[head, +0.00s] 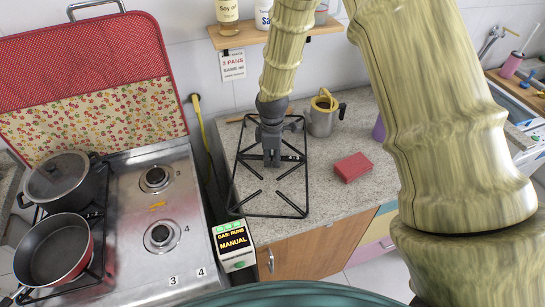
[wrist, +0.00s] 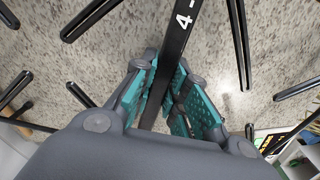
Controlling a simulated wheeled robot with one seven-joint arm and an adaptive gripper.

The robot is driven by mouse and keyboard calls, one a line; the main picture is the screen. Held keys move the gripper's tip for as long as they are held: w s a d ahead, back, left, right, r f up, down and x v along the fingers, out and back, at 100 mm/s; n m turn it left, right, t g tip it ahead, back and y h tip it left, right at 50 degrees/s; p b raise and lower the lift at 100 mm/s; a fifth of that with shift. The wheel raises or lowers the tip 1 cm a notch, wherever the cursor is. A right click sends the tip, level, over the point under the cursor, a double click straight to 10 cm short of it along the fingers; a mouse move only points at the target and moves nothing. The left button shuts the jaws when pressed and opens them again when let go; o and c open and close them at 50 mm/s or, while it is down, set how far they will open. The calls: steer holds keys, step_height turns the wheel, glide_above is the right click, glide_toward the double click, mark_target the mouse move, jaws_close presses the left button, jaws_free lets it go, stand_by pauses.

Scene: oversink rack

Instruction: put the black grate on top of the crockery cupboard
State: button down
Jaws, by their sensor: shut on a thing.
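The black grate (head: 268,207) is a thin rectangular wire frame with prongs pointing inward, over the speckled counter right of the stove. My gripper (head: 271,158) points down at the middle of the grate. In the wrist view its teal-padded fingers (wrist: 165,95) are shut on a flat black bar of the grate (wrist: 178,45), marked with a white 4. I cannot tell whether the grate touches the counter or is slightly above it. I cannot make out a crockery cupboard for certain in either view.
A metal pot (head: 322,120) and a red box (head: 352,167) stand on the counter (head: 345,205) right of the grate. The stove (head: 185,265) at left bears two pans and two bare burners. A wooden shelf (head: 240,40) with bottles hangs on the wall behind.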

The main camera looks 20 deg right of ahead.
mark_target(272, 157)
steer(key=c, duration=1.4)
jaws_free()
steer(key=shift+c, duration=0.2)
step_height(272, 157, up, 12)
steer(key=b, duration=0.3)
steer(key=shift+r, duration=0.15)
